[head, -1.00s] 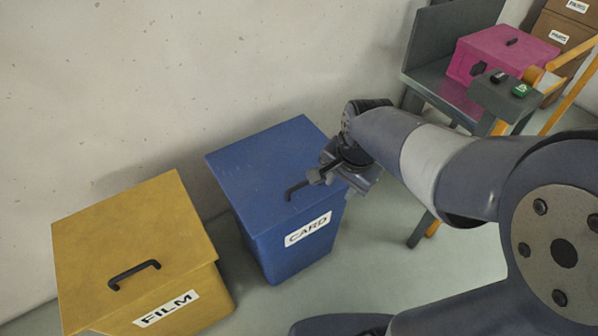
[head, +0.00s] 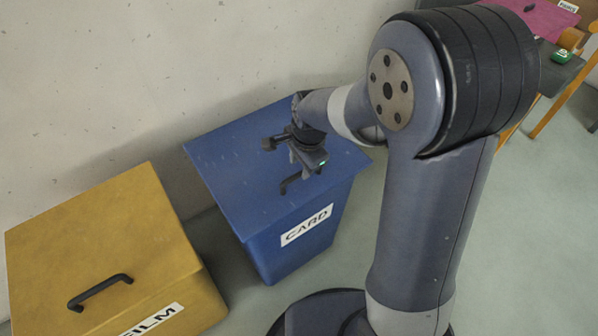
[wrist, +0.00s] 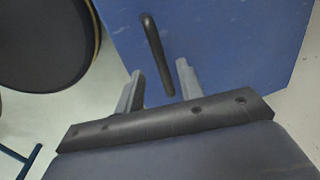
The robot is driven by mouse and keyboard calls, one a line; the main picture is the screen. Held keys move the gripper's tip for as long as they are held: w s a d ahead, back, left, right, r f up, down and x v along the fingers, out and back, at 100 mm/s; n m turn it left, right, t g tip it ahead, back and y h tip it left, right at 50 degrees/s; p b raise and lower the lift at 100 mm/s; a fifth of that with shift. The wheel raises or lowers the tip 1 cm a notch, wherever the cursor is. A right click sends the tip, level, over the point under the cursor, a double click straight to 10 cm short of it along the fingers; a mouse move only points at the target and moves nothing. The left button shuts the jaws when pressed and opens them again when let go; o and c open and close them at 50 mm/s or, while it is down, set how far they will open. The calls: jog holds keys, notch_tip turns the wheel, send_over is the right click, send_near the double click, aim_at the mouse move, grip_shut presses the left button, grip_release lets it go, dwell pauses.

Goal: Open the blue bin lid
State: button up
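The blue bin (head: 277,248) has a white CARD label on its front and stands on the floor by the wall. Its flat blue lid (head: 225,150) is shut. A black bar handle (head: 286,187) sits near the lid's front edge, partly hidden by my gripper in the head view. My gripper (head: 305,172) is over the lid, at the handle. In the wrist view the two grey fingers (wrist: 160,68) stand apart, with the near end of the handle (wrist: 152,38) showing between them. I cannot tell whether they touch it.
A yellow bin (head: 110,235) labelled FILM, with a black lid handle, stands to the left. A light wall runs behind both bins. A table with a pink box (head: 545,18) is at the upper right. Bare floor lies to the right.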

aim_at(298, 174)
jog(key=shift+w+a+f, duration=0.1)
jog(key=shift+w+f, duration=0.05)
jog(key=shift+f, duration=0.75)
jog(key=shift+w+a+f, duration=0.1)
jog(key=shift+w+f, duration=0.05)
jog(key=shift+f, duration=0.75)
jog(key=shift+c, duration=0.6)
grip_shut()
